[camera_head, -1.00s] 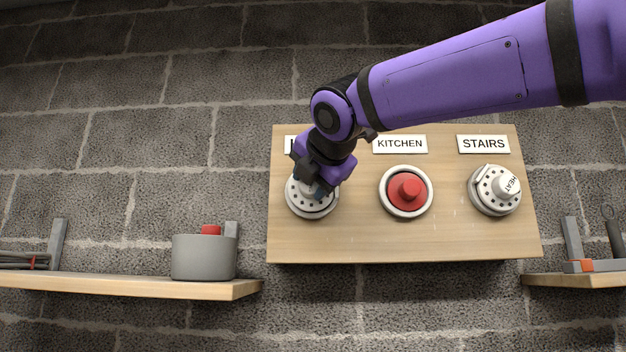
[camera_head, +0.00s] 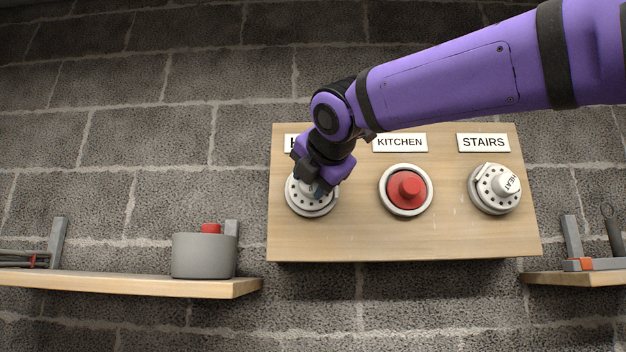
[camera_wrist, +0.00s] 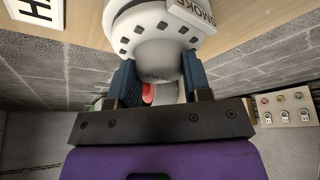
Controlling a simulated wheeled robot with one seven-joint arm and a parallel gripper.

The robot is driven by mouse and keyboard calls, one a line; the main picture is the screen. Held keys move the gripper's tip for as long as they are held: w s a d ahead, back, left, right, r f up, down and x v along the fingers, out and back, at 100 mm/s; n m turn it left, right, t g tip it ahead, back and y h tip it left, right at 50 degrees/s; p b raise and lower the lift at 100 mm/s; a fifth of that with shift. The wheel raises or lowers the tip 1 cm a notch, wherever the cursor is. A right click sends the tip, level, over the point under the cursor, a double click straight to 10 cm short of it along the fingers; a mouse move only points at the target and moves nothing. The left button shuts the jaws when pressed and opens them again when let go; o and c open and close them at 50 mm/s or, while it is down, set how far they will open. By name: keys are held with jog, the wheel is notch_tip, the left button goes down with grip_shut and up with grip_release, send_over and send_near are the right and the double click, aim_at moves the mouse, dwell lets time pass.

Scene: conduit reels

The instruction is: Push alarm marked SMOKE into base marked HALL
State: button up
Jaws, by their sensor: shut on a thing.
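The white alarm marked SMOKE (camera_wrist: 160,38) has a ring of dark slots, and its label tilts at the upper right in the wrist view. My gripper (camera_wrist: 160,75) is shut on its round grey-white knob, one blue finger on each side. In the head view the alarm (camera_head: 312,205) is at the board's left position, under a mostly hidden label starting with H (camera_head: 291,142). My gripper (camera_head: 318,186) covers its upper part. A pale rim shows around the alarm; whether it is fully seated in the base behind cannot be told.
The wooden board (camera_head: 450,235) also carries a red alarm (camera_head: 408,188) under KITCHEN and a white HEAT alarm (camera_head: 495,189) under STAIRS. A shelf (camera_head: 130,287) with a grey pot (camera_head: 203,257) is at the left; another shelf (camera_head: 575,279) holds tools at the right.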

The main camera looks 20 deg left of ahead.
jog(key=o, duration=1.5)
jog(key=shift+s+d, duration=0.35)
jog(key=shift+s, duration=1.1)
jog(key=shift+s+d, duration=0.4)
jog(key=shift+s, duration=1.05)
jog(key=shift+s+d, duration=0.35)
jog(key=shift+s, duration=1.1)
